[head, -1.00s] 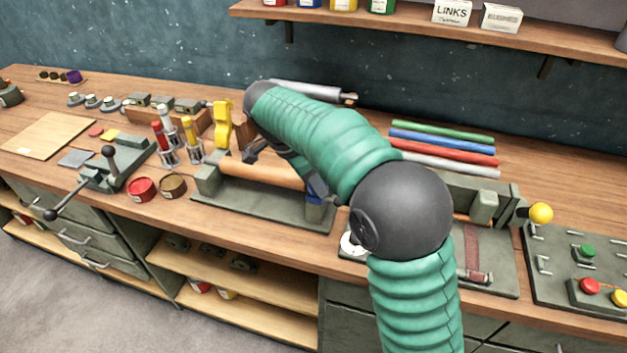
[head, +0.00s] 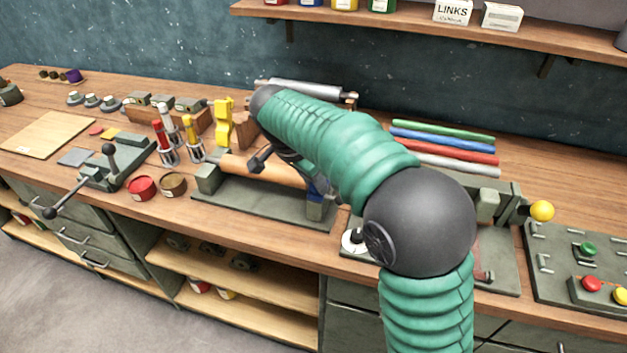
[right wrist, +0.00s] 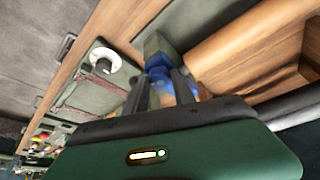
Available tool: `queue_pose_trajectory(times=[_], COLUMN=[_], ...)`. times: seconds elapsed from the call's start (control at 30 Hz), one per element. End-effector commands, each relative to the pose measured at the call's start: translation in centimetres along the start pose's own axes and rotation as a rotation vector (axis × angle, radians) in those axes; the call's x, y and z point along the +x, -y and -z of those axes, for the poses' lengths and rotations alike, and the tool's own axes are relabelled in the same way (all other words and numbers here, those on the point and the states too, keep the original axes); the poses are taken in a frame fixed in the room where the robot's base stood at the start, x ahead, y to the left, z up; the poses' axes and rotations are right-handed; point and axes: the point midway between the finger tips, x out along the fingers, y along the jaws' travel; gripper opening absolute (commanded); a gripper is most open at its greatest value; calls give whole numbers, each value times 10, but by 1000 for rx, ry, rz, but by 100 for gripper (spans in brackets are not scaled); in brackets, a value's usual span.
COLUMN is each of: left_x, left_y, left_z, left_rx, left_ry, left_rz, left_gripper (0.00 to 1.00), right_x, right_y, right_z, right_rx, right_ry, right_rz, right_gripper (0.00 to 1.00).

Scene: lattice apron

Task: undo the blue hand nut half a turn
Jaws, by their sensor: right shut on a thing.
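The blue hand nut (head: 315,191) sits at the right end of a wooden roller (head: 265,171) on a dark green stand (head: 255,203). In the head view only a small part of the nut shows past my right arm. In the right wrist view the blue nut (right wrist: 159,62) lies between and beyond the two dark fingers. My right gripper (right wrist: 164,74) is shut on it. In the head view my right gripper (head: 306,180) is mostly hidden under my green forearm. My left gripper is in no view.
A white round dial (head: 354,241) lies just right of the stand. Red and brown tins (head: 142,187) and upright tools (head: 190,138) stand to the left. A panel with coloured buttons (head: 580,265) is at the right. Coloured rods (head: 440,145) lie behind my arm.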

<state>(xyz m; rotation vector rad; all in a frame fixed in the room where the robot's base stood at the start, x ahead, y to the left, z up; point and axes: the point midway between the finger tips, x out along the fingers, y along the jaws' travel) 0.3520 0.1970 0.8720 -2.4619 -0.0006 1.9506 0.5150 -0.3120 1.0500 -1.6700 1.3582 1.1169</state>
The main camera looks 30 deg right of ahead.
Motion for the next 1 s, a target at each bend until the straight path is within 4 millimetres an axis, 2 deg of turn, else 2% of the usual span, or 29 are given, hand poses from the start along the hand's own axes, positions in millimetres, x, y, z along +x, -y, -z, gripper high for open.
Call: queue_pose_trajectory(times=[0.47, 1.0], left_x=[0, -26], left_y=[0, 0], left_z=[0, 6], left_rx=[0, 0], left_ry=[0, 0], left_rz=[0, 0], left_gripper=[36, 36], right_x=[-1, -1], right_y=[-4, -8], right_z=[1, 6], right_rx=[-411, -871], right_ry=[0, 0], right_rz=[174, 365], right_gripper=[0, 0])
